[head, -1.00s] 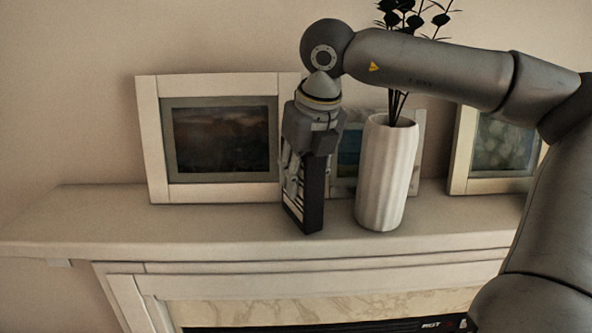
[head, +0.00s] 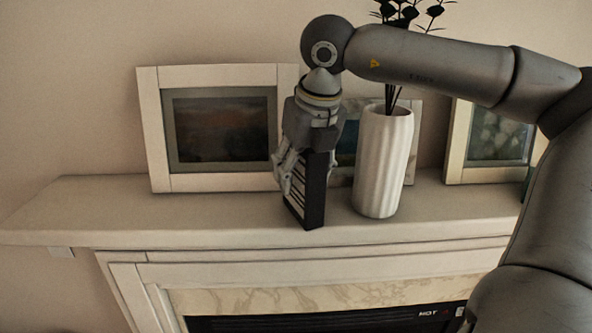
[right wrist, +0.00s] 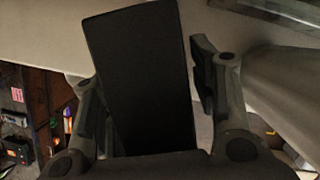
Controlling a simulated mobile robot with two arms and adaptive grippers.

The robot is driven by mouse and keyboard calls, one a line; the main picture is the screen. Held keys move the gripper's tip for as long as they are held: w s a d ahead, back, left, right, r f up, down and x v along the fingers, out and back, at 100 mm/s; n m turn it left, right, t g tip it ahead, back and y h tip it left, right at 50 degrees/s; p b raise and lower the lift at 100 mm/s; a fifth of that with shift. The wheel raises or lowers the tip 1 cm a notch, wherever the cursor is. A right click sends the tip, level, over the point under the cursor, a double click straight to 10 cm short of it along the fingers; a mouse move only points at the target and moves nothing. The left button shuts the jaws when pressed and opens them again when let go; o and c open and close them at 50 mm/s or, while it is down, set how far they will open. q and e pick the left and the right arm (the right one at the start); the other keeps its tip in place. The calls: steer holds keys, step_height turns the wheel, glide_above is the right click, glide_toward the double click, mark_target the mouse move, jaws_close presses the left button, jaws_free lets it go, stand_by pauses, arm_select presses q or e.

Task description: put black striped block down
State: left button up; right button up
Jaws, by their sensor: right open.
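The black striped block (head: 309,207) stands upright on the white mantel shelf (head: 100,208) in the head view, with pale stripes on its left face. My right gripper (head: 297,181) is open around the block's upper part from above. In the right wrist view the block's dark face (right wrist: 143,80) fills the middle, between the two spread fingers of my right gripper (right wrist: 150,95). A gap shows between the block and the finger on the right side there. My left gripper is not in view.
A white ribbed vase (head: 383,165) with dark stems stands close to the right of the block. Framed pictures lean on the wall behind, one at left (head: 153,130) and one at right (head: 459,140). The shelf left of the block is clear.

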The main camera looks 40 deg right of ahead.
steer(key=shift+w+r, duration=0.1)
steer(key=shift+r, duration=0.2)
steer(key=b+v, duration=0.1)
steer(key=v, duration=0.2)
steer(key=b+v, duration=0.1)
steer(key=v, duration=0.3)
steer(key=b+v, duration=0.1)
steer(key=v, duration=0.3)
steer(key=shift+s+a, duration=0.1)
steer(key=shift+s, duration=0.25)
steer(key=shift+r, duration=0.4)
